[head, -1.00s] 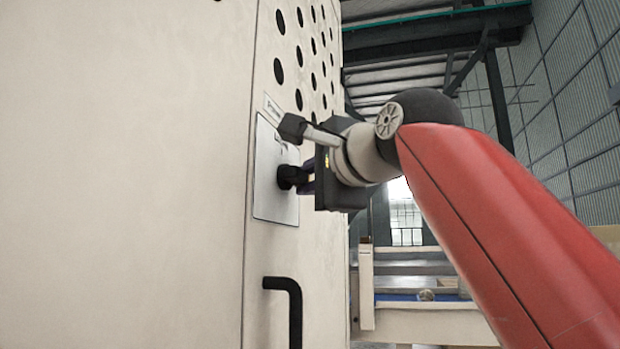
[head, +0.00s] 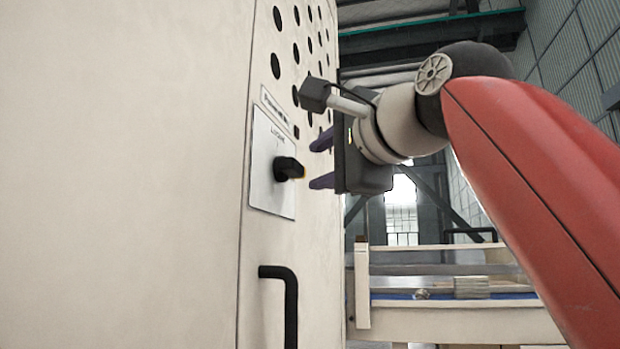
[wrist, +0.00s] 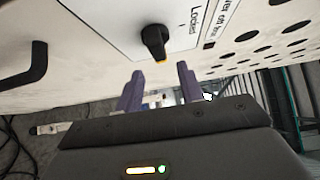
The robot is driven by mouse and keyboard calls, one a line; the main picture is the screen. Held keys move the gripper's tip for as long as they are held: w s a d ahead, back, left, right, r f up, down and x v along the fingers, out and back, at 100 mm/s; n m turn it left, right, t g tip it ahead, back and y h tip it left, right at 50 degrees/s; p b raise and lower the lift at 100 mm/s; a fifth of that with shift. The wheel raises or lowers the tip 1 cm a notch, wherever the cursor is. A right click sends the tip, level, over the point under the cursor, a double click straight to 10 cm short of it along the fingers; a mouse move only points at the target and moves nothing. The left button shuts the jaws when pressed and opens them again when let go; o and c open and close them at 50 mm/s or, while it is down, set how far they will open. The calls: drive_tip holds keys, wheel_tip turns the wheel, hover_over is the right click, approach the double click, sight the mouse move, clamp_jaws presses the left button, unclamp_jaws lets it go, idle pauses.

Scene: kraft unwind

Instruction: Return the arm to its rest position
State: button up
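My gripper (head: 321,160) is in front of the cabinet panel in the head view, to the right of a black rotary knob (head: 289,169). Its two purple fingers are apart with nothing between them, and they do not touch the knob. In the wrist view my gripper (wrist: 160,88) also shows its fingers spread and empty. The knob (wrist: 155,42) is beyond the fingertips there, on a white plate (wrist: 105,22) with a label reading "Locked". My red arm reaches in from the right in the head view.
The pale cabinet (head: 150,180) fills the left side, with a black handle (head: 291,310) below the knob and round holes above. A wooden frame or bench (head: 450,322) stands behind at the lower right. Cables (wrist: 15,145) lie on the floor in the wrist view.

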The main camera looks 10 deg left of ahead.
drive_tip(key=shift+v, duration=1.1)
drive_tip(key=w+d+f+n+g+h, duration=0.15)
drive_tip(key=d+f+h, duration=0.25)
drive_tip(key=f, duration=0.9)
drive_tip(key=w+d+f+n+g+h, duration=0.1)
drive_tip(key=d+f+n+h, duration=0.25)
drive_tip(key=f, duration=0.95)
drive_tip(key=s+d+f+n+g+h, duration=0.1)
drive_tip(key=s+d+f, duration=0.3)
drive_tip(key=f, duration=0.7)
drive_tip(key=s+d+f+n+g+h, duration=0.1)
drive_tip(key=s+d+f, duration=0.3)
drive_tip(key=f, duration=0.7)
drive_tip(key=s+d+f+n+g+h, duration=0.2)
drive_tip(key=s+d+f, duration=0.3)
drive_tip(key=f, duration=0.6)
drive_tip(key=shift+d+f+n+g, duration=0.35)
drive_tip(key=shift+n+g, duration=0.15)
drive_tip(key=shift+g, duration=0.15)
